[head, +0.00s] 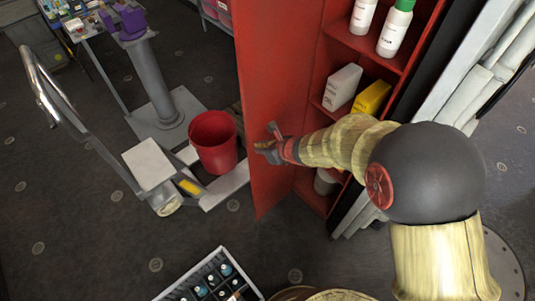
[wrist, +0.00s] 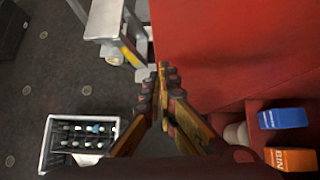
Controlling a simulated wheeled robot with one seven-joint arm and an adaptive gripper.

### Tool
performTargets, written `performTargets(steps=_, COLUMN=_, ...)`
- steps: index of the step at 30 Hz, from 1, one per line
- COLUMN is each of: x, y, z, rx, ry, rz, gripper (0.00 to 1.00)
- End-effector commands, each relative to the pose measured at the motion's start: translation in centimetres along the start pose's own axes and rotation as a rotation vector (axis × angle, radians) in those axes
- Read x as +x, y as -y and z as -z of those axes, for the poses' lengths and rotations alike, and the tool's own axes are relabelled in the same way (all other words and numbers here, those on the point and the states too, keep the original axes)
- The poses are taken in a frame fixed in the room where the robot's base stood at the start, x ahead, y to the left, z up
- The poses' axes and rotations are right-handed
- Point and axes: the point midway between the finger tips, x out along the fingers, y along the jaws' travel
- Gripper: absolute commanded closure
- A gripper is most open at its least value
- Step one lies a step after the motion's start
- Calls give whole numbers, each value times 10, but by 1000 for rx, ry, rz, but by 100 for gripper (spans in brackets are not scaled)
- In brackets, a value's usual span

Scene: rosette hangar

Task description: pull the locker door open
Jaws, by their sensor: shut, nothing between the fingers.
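The red locker (head: 410,72) stands open at the right of the head view, with its shelves showing. Its red door (head: 275,70) is swung out to the left, and the inner face fills the upper right of the wrist view (wrist: 230,50). My gripper (head: 260,146) is in front of the door's inner face, low and near its free edge. In the wrist view my gripper's fingers (wrist: 163,72) meet at the tips with nothing between them. I cannot tell whether they touch the door. No handle is visible.
A cart (head: 148,163) carries a red bucket (head: 213,150) just left of the door. A crate of bottles (head: 193,279) sits on the floor in front. The shelves hold bottles (head: 396,28), a white box (head: 342,88) and a yellow box (head: 371,98). Dark floor lies open at lower left.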

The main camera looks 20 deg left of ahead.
Motion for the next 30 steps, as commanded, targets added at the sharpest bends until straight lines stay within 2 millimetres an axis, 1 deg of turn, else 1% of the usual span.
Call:
performTargets(steps=3, x=6, y=0, z=-6, rx=-1, ry=-1, rz=0, gripper=100)
performTargets(steps=6, x=9, y=0, z=-8, rx=0, ry=0, rz=0, gripper=100)
performTargets(steps=17, x=10, y=0, z=-9, rx=1, ry=0, rz=1, gripper=100)
performTargets(steps=20, x=15, y=-1, z=-13, rx=11, ry=0, rz=12, gripper=100)
performTargets(steps=23, x=26, y=-3, z=-21, rx=37, ry=1, rz=41, gripper=100)
performTargets(steps=27, x=45, y=-5, z=-41, rx=72, ry=-2, rz=72, gripper=100)
performTargets(steps=30, x=51, y=-4, z=-51, rx=74, ry=-1, rz=73, gripper=100)
